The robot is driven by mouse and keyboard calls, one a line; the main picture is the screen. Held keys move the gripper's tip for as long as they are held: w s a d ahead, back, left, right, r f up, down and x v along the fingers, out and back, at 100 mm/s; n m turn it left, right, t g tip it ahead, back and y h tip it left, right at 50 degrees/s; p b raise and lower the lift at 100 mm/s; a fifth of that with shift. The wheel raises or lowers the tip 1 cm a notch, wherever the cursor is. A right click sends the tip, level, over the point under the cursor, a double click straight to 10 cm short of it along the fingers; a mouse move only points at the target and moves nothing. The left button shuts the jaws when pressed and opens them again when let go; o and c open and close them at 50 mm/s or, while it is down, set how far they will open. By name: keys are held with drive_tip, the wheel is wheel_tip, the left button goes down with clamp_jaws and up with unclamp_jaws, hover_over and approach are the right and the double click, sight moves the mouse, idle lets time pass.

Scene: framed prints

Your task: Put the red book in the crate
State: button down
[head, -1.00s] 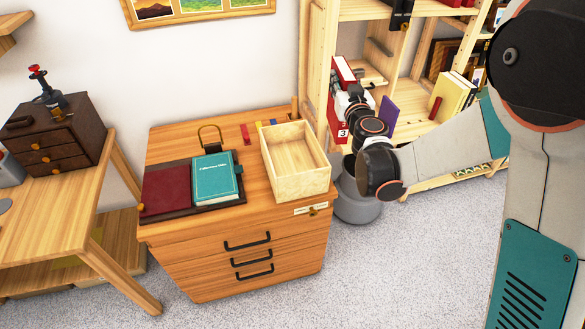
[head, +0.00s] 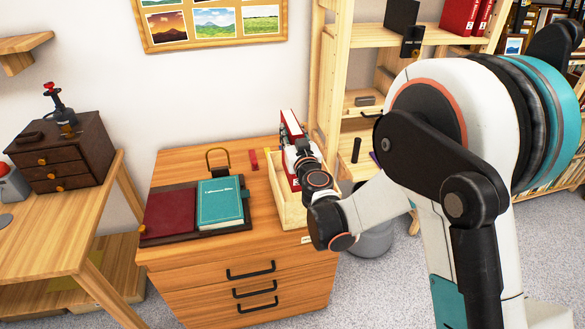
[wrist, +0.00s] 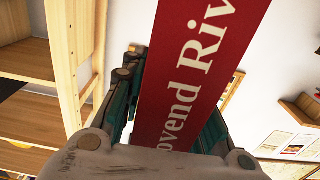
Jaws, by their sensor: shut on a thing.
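The red book (head: 290,131) is upright in my gripper (head: 301,158), with white page edges showing in the head view. In the wrist view the red book (wrist: 194,65) fills the middle, with large white lettering on its red face. My gripper (wrist: 170,115) is shut on it. The crate (head: 290,208) is an open light-wood box on the right of the drawer cabinet's top. The book and gripper are over the crate and hide much of its inside. I cannot tell how far the book's lower end is from the crate floor.
A teal book (head: 220,204) and a dark red folder (head: 170,212) lie left of the crate on the wooden cabinet (head: 205,159). A small red block (head: 254,159) lies behind. A tall shelf (head: 328,90) stands close at the right.

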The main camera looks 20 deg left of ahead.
wheel_tip(320, 180, down, 10)
drive_tip(key=b, duration=0.3)
idle(0.4)
drive_tip(key=c, duration=1.2)
unclamp_jaws()
drive_tip(key=shift+c, duration=0.2)
